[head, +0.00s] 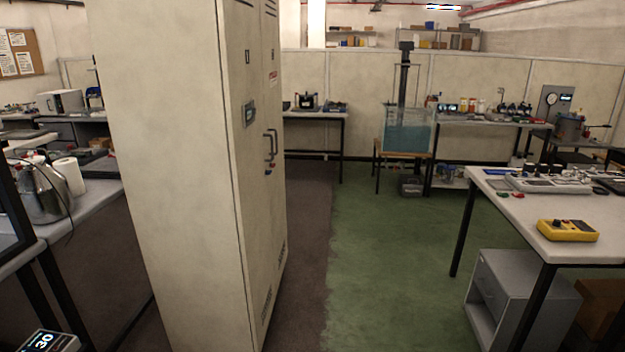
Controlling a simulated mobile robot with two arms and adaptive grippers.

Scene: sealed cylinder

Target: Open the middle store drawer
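A grey cabinet (525,300) stands on the floor under the right-hand table. Its open front or shelf side faces left, and its lower part is cut off by the frame. I cannot tell whether it has drawers or whether it is the store. A tall cream cabinet (180,170) with handles (270,150) on its narrow right face stands close in front of me, left of centre. No drawer shows on it. Neither of my grippers is in the head view.
The right-hand table (590,250) carries a yellow meter (567,230) and several tools. A left bench (90,195) holds a metal vessel (38,190) and a paper roll (68,176). A water tank (407,128) stands at the back. The green floor (400,260) between is clear.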

